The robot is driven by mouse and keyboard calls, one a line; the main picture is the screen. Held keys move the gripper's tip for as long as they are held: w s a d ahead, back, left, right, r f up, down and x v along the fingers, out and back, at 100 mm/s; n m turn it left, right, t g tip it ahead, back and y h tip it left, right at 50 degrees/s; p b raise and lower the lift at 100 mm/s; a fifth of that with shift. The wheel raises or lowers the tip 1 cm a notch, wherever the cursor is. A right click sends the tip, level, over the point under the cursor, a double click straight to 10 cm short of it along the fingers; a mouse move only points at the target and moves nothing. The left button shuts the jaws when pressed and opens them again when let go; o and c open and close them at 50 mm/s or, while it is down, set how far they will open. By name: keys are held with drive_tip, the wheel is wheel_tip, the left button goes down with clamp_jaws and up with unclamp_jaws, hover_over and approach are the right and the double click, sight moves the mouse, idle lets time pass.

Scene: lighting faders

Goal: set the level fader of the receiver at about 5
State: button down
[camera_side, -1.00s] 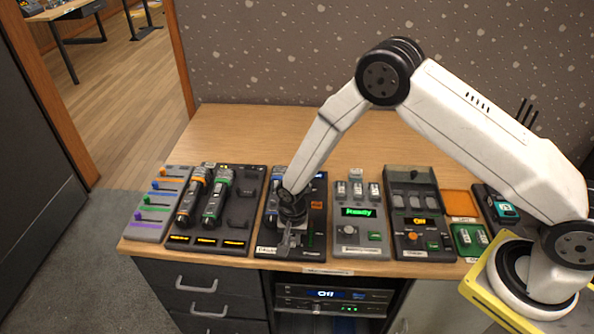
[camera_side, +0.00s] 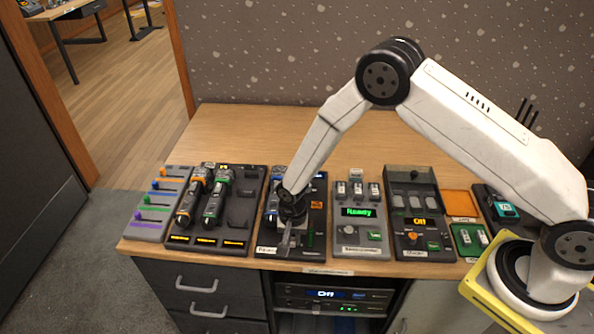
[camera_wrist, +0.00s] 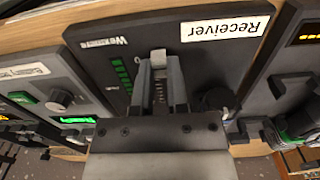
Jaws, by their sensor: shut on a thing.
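The receiver (camera_side: 316,246) is a dark panel in the middle of the row on the desk, mostly under my gripper in the side view. In the wrist view, its panel (camera_wrist: 210,70) carries a white "Receiver" label, upside down in the picture. The level fader's light knob (camera_wrist: 158,55) shows between the fingertips. My gripper (camera_wrist: 160,62) is shut on this knob, beside a scale of ticks and a column of green lights. It also shows low over the receiver in the side view (camera_side: 287,240). The exact scale reading is hard to make out.
A charger with orange- and green-banded microphones (camera_side: 213,205) stands left of the receiver, with a colored slider panel (camera_side: 157,205) beyond it. A unit with a green display (camera_side: 359,225) stands close on the right. The desk behind (camera_side: 260,135) is clear.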

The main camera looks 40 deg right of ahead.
drive_tip(key=shift+w, duration=0.1)
drive_tip(key=shift+w+d, duration=1.4)
drive_tip(key=c, duration=0.6)
unclamp_jaws()
drive_tip(key=shift+r, duration=0.15)
wheel_tip(320, 180, up, 8)
drive_tip(key=shift+f, duration=0.2)
